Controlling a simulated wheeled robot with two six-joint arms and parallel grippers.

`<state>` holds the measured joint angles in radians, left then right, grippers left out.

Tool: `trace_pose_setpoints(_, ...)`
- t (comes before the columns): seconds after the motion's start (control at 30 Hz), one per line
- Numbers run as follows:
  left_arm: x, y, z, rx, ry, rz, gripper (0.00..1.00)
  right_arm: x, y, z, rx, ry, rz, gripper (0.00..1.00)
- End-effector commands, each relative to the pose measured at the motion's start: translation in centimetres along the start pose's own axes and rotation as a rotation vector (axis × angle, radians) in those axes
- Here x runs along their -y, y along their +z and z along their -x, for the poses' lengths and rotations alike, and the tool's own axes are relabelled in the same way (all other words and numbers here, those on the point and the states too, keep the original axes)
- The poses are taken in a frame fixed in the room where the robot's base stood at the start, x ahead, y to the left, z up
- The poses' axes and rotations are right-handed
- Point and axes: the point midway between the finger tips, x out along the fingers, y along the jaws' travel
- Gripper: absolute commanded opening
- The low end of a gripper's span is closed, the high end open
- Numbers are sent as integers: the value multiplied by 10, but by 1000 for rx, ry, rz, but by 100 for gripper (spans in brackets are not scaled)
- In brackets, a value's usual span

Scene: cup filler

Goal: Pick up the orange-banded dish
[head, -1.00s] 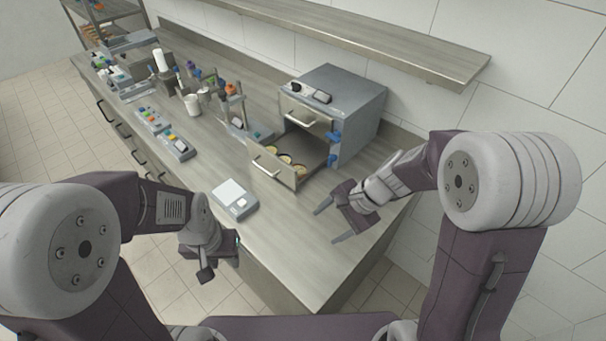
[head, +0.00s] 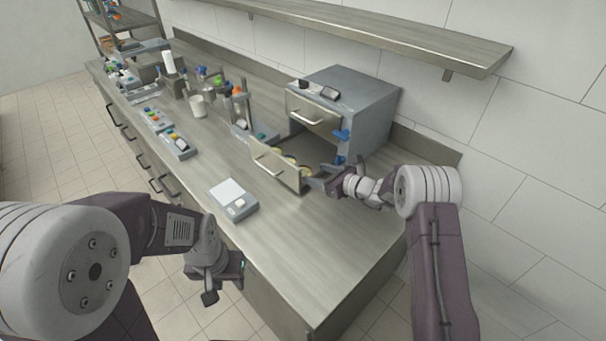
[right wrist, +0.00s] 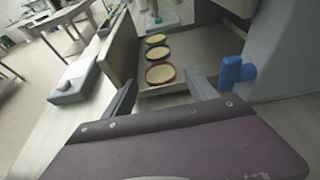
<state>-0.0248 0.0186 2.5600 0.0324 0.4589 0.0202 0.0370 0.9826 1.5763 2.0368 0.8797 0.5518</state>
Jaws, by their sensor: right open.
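The right wrist view shows three round dishes with pale yellow contents, in a row inside the pulled-out drawer (right wrist: 190,50). The nearest dish (right wrist: 160,75) has a reddish-orange band. The middle dish (right wrist: 159,53) and far dish (right wrist: 155,39) look darker-rimmed, their colours hard to tell. My right gripper (right wrist: 165,96) is open and empty, its fingers spread just short of the nearest dish. In the head view my right gripper (head: 318,182) is at the drawer's right end and hides part of the dishes. My left gripper (head: 224,280) hangs off the counter's front edge; its jaw opening is unclear.
The drawer's front panel (head: 275,166) and the grey cabinet (head: 350,110) flank the dishes. A blue handle (right wrist: 232,72) is close to my right finger. A scale (head: 233,198) lies on the counter. The counter's right front is clear.

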Motion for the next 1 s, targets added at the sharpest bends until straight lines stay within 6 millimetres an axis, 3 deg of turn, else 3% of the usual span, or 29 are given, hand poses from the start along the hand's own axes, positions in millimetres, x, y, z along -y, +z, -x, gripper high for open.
trace_pose_setpoints(0.23, 0, 0, 3, 0, 0, 0, 36, -2, 0, -16, -1, 2, 1, 67)
trace_pose_setpoints(0.5, 0, -1, 8, 0, 0, 0, 36, -4, -3, -57, 0, 1, 2, 67)
trace_pose_setpoints(0.73, 0, -1, 8, 0, 0, 0, 36, -4, -3, -60, -1, 0, 1, 67)
trace_pose_setpoints(0.77, 0, -1, 8, 0, 0, 0, 36, -4, -3, -60, -1, 0, 1, 61)
trace_pose_setpoints(0.9, 0, -1, 8, 0, 0, 0, 36, -4, -3, -60, -1, 0, 1, 22)
trace_pose_setpoints(0.93, 0, -1, 8, 0, 0, 0, 36, -4, -3, -60, -1, 0, 1, 17)
trace_pose_setpoints(1.0, 0, -1, 8, 0, 0, 0, 36, -4, -3, -60, -1, 0, 1, 16)
